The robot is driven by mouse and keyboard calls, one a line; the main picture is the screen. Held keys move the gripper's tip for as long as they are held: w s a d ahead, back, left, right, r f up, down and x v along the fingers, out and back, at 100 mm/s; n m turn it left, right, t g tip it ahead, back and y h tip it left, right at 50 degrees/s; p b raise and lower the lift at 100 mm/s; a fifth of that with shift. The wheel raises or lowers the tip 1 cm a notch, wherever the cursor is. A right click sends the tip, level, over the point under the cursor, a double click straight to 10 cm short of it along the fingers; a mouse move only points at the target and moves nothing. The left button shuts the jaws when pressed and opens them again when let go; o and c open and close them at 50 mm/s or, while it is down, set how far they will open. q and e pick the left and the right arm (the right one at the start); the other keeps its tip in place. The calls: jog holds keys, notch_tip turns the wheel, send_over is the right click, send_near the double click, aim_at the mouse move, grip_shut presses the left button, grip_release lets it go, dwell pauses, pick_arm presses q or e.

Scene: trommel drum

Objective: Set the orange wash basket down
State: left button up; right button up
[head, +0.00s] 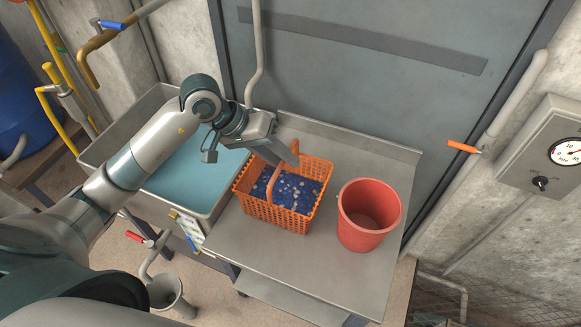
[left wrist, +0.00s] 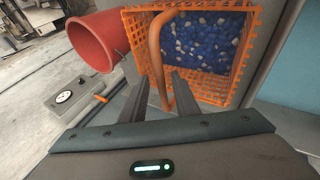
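The orange wash basket (head: 275,214) stands upright on the grey metal bench, just right of the water basin, and holds blue and pale pieces. Its handle (head: 278,178) arches above it. My left gripper (head: 292,152) is at the top of the handle. In the left wrist view, the basket (left wrist: 212,92) lies beyond my left gripper (left wrist: 161,78). Its fingers are apart, with the handle (left wrist: 157,60) showing between them and a gap visible beside it. My right gripper is not in view.
A red bucket (head: 369,215) stands on the bench (head: 300,262) close to the basket's right. A metal basin (head: 212,208) of blue-green water adjoins the bench on the left. A grey wall panel (head: 360,60) is behind. The bench's front part is clear.

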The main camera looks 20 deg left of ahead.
pick_arm(q)
jog(key=b+v, duration=0.1)
jog(key=v, duration=0.6)
jog(key=shift+b, duration=0.4)
jog(key=shift+o, duration=0.5)
jog(key=shift+s+d, duration=0.1)
